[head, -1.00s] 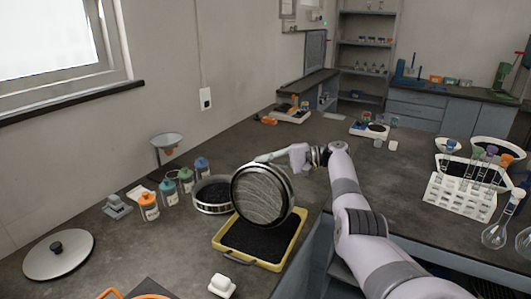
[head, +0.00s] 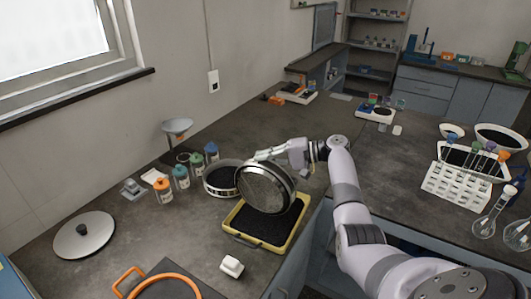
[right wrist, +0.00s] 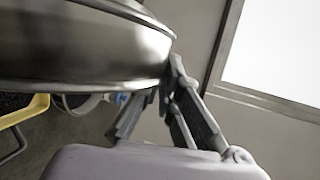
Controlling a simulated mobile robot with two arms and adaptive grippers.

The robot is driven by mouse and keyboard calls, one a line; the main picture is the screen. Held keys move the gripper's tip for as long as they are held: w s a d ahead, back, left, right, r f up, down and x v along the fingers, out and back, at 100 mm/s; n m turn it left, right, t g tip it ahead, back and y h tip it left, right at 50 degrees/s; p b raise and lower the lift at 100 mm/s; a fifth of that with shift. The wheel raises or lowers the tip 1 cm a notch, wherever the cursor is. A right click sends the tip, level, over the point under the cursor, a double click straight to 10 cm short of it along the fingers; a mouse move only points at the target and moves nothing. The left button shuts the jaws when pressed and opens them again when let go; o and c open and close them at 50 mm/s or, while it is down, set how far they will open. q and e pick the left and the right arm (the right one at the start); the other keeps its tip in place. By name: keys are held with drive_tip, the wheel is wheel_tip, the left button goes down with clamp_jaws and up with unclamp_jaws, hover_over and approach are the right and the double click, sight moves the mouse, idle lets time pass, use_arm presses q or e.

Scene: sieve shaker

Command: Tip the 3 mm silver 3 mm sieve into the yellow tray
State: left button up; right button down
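The silver sieve (head: 266,188) is held steeply tilted above the yellow tray, its round mesh face turned to the head camera. My right gripper (head: 264,156) is shut on its upper rim. In the right wrist view the fingers (right wrist: 168,92) meet the shiny metal side of the sieve (right wrist: 85,45). The yellow tray (head: 284,246) lies on the bench under the sieve, with dark granular material in it. The tray's yellow edge shows in the right wrist view (right wrist: 25,112). My left gripper is not in view.
Another silver sieve pan (head: 218,192) with dark contents stands just left of the held sieve. Several small bottles (head: 181,178), a round lid (head: 84,234), a white block (head: 232,266) and an orange-rimmed item (head: 165,283) are nearby. A tube rack (head: 456,188) stands at right.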

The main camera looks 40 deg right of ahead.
drive_tip(key=s+a+n+h+p, duration=0.2)
drive_tip(key=s+a+n+p, duration=0.1)
drive_tip(key=a+p, duration=0.3)
drive_tip(key=shift+a, duration=0.35)
drive_tip(key=shift+s+f, duration=0.1)
drive_tip(key=s+a+f+n+t+h, duration=0.1)
drive_tip(key=s+a+f+n+h, duration=0.1)
drive_tip(key=a, duration=0.3)
drive_tip(key=shift+s+a+f+n+h, duration=0.3)
drive_tip(key=shift+f+n, duration=0.05)
drive_tip(key=shift+n, duration=0.25)
